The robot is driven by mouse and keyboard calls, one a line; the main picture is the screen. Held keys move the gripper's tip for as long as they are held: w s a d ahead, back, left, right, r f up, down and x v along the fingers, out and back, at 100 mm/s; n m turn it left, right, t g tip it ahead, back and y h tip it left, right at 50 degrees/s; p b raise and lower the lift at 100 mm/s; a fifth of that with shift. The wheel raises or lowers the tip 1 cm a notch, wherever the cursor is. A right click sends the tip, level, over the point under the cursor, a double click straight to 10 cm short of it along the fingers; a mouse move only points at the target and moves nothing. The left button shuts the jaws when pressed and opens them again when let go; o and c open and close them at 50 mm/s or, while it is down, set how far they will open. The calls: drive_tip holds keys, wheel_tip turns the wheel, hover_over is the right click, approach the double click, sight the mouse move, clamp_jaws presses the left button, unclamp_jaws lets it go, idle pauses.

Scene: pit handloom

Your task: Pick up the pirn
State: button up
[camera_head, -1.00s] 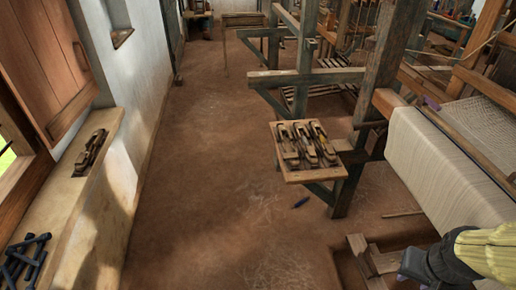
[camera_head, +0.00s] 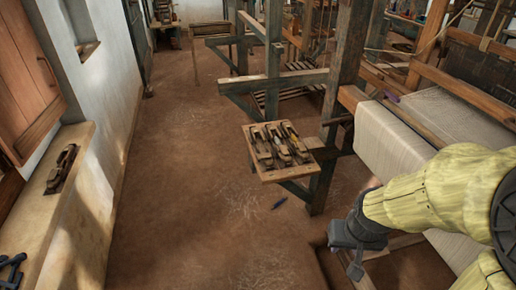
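A small slim dark blue piece, which looks like a pirn (camera_head: 279,203), lies on the earthen floor just in front of the small wooden shelf. More dark blue pirns (camera_head: 12,268) lie in a heap on the window ledge at the lower left, partly cut off by the picture's edge. My gripper (camera_head: 356,268) points down at the lower right, at the end of my yellow-sleeved arm. In the picture it is to the right of and below the floor pirn, apart from it. Its fingers are small and dark, and I cannot tell whether they are open.
The wooden shelf (camera_head: 271,176) holds several shuttles and juts from the loom post (camera_head: 334,120). Another shuttle (camera_head: 61,170) lies on the window ledge (camera_head: 62,205). The loom's cloth roll (camera_head: 385,145) and low floor timbers (camera_head: 335,268) are at the right. The floor (camera_head: 185,190) at centre left is clear.

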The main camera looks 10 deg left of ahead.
drive_tip(key=o, duration=0.4)
drive_tip(key=shift+s+a, duration=0.1)
drive_tip(key=c, duration=0.4)
